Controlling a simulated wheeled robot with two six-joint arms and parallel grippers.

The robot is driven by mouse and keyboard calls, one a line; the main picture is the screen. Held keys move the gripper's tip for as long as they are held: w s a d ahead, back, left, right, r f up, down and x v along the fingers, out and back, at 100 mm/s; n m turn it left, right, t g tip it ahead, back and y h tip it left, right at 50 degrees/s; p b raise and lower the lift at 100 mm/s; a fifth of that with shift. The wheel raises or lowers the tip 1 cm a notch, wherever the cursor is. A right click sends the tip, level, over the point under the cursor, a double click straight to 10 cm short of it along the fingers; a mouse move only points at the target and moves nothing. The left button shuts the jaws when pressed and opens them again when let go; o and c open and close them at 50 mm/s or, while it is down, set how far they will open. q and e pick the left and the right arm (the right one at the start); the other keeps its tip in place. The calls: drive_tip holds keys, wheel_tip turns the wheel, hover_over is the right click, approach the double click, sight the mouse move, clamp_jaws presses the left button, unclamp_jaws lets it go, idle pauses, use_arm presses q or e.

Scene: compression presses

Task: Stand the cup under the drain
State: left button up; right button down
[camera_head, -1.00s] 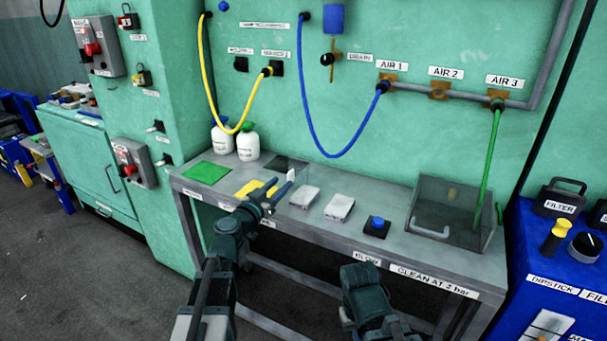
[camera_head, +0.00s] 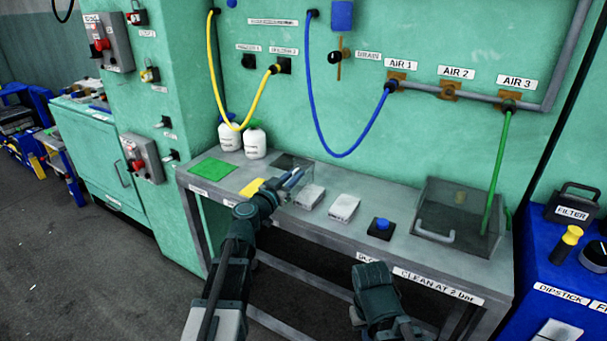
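The drain valve (camera_head: 338,57), with a black knob and a thin brown pipe, is on the green wall beside its DRAIN label (camera_head: 368,55). I cannot make out a cup for certain. A faint clear outline shows by my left gripper, over the dark square (camera_head: 290,161) on the bench. My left gripper (camera_head: 292,180) is low over the bench, left of the white blocks and below the drain. Its fingers look close together; whether they hold anything does not show. My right arm comes in at the bottom; its gripper does not show.
The grey bench (camera_head: 345,235) holds a green mat (camera_head: 212,169), white bottles (camera_head: 255,142), two white blocks (camera_head: 343,208), a blue button (camera_head: 382,225) and a clear box (camera_head: 458,215). A blue hose (camera_head: 325,145) and yellow hose (camera_head: 256,101) hang in front of the wall.

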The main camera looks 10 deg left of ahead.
use_arm(q)
clamp_jaws()
idle(1.1)
